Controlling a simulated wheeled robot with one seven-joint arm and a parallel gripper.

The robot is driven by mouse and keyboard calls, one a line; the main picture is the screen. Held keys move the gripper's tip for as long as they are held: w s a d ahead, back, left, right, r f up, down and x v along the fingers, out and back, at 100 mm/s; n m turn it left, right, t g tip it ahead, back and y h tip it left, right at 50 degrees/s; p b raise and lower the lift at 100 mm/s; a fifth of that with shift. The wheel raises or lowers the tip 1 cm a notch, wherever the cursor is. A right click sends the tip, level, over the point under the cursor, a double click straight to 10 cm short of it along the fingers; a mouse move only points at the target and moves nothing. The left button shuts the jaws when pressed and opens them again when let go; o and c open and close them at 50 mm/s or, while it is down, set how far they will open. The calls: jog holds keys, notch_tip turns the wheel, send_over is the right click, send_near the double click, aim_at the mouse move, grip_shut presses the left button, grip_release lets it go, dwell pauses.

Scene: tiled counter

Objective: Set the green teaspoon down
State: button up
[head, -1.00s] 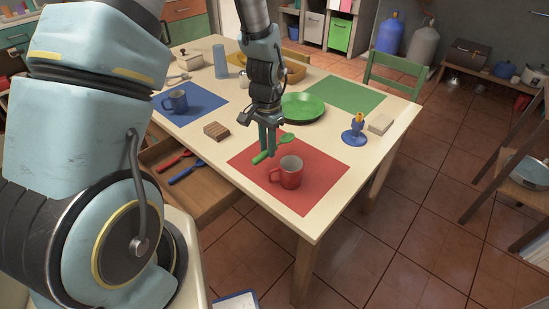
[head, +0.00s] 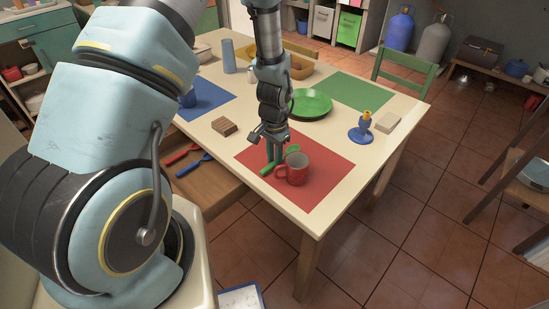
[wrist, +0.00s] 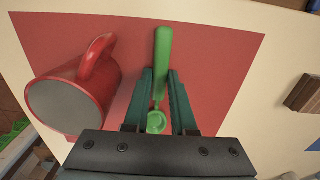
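The green teaspoon (head: 267,169) is low over the red placemat (head: 326,180), its handle toward the front left and its bowl (head: 293,149) toward the back right. My gripper (head: 274,160) points down and is shut on the teaspoon's handle. In the wrist view the green handle (wrist: 163,48) runs between the fingertips (wrist: 161,75), and the bowl (wrist: 157,122) lies between the fingers nearer the palm. I cannot tell whether the spoon touches the mat. The red mug (head: 293,170) stands right beside the spoon; it also shows in the wrist view (wrist: 70,95).
A wooden block (head: 224,126) lies left of the mat. A green plate (head: 312,104), a blue candle holder (head: 361,130) and a pale block (head: 387,122) are farther back. An open drawer (head: 215,185) with red and blue cutlery juts out at left. The mat's front right is clear.

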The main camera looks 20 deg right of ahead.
jog(key=o, duration=0.4)
jog(key=shift+r, duration=0.1)
